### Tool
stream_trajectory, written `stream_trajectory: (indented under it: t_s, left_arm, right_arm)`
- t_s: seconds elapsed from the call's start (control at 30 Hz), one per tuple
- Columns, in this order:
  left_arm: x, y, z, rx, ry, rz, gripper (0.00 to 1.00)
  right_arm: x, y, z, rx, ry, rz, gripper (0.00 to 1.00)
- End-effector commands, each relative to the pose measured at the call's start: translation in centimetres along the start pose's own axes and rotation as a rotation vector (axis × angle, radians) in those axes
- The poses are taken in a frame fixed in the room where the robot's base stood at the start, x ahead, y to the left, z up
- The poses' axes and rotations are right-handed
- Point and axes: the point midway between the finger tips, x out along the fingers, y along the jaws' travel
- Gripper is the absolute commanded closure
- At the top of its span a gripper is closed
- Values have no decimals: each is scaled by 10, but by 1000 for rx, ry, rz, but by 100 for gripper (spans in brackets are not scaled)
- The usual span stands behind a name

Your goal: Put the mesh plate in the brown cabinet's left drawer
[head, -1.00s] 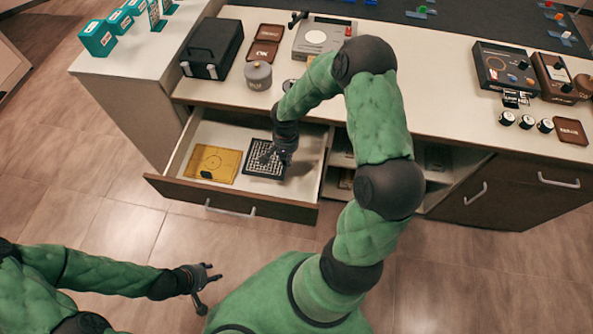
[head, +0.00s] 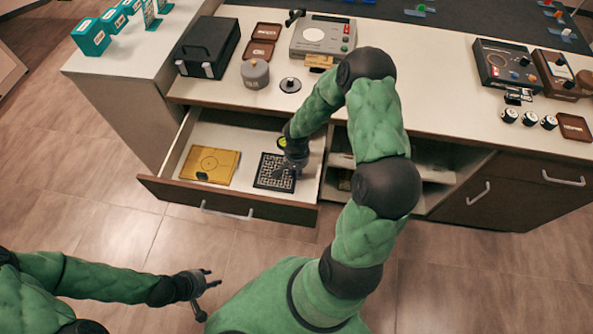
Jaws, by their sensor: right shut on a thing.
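The mesh plate (head: 267,172), a dark square with a light grid, is in the open left drawer (head: 226,202) of the brown cabinet, right of a yellow plate (head: 210,164). I cannot tell whether it touches the drawer floor. My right gripper (head: 292,166) reaches down into the drawer and is shut on the plate's right side; its fingertips are partly hidden by their own dark body. My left gripper (head: 204,281) is open and empty, low over the floor in front of the cabinet.
The counter above holds a black case (head: 207,47), a grey canister (head: 255,73) and a grey device (head: 322,37). A yellow-green round item (head: 282,142) shows behind my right gripper. The drawer's front left and back have bare room.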

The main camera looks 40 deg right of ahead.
Motion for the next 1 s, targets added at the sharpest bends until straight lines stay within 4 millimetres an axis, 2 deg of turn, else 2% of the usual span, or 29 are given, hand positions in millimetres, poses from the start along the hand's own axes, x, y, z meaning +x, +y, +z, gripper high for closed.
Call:
stream_trajectory:
  t_s: [0.17,0.2,0.27,0.73,0.87,1.0]
  left_arm:
    - [5,-2,0,0,0,0,60]
    - [4,-1,0,0,0,0,60]
    - [3,-1,0,0,0,0,60]
    - [-3,1,0,0,0,0,60]
    - [-12,4,0,0,0,0,60]
    - [-23,8,1,0,0,0,60]
  right_arm:
    - [4,0,0,0,1,0,100]
    - [3,0,0,-1,0,0,65]
    - [3,0,0,-1,0,0,50]
    - [-3,0,0,0,-1,0,50]
    - [-26,0,0,1,1,0,50]
    - [-56,0,-1,1,3,-1,50]
